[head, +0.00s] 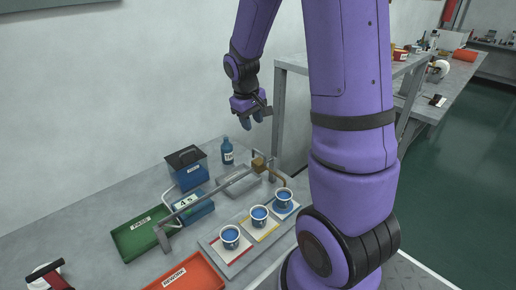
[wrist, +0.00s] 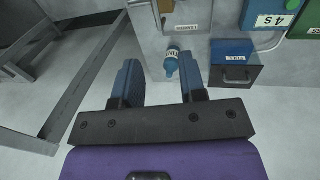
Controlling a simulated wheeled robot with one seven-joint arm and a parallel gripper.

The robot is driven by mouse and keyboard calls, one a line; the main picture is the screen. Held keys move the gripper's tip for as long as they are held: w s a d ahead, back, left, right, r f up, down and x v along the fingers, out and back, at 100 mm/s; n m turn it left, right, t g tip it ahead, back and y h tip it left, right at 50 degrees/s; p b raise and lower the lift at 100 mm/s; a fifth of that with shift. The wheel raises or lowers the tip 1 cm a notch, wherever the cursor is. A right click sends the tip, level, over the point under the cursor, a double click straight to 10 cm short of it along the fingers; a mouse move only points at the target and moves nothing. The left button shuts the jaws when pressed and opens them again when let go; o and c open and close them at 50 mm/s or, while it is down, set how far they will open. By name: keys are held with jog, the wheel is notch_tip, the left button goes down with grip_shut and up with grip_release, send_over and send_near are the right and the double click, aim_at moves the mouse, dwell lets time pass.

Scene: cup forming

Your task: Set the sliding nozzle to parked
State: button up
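The sliding nozzle (head: 260,164), a small tan block, sits at the far right end of a grey rail (head: 213,195) on the table. A thin bent brown pipe is beside it, near the rightmost cup; I cannot tell whether the pipe is over that cup. My gripper (head: 252,121) is raised above the back of the table, higher than the nozzle and apart from it. In the wrist view my gripper (wrist: 160,88) has its two blue fingers spread wide with nothing held.
Three blue cups (head: 230,236) stand on coloured mats on a grey tray. A blue bottle (head: 227,152) stands below my gripper. A dark-lidded blue box (head: 187,168), a blue "4 S" box (head: 193,208), green tray (head: 140,235) and red tray (head: 189,275) are left. A metal frame (head: 279,108) rises right.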

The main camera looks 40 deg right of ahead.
aim_at(258, 152)
jog(key=d+f, duration=0.1)
jog(key=f, duration=0.3)
jog(key=d+f, duration=0.1)
jog(key=f, duration=0.3)
jog(key=d+f, duration=0.1)
jog(key=f, duration=0.3)
jog(key=shift+w, duration=0.15)
grip_shut()
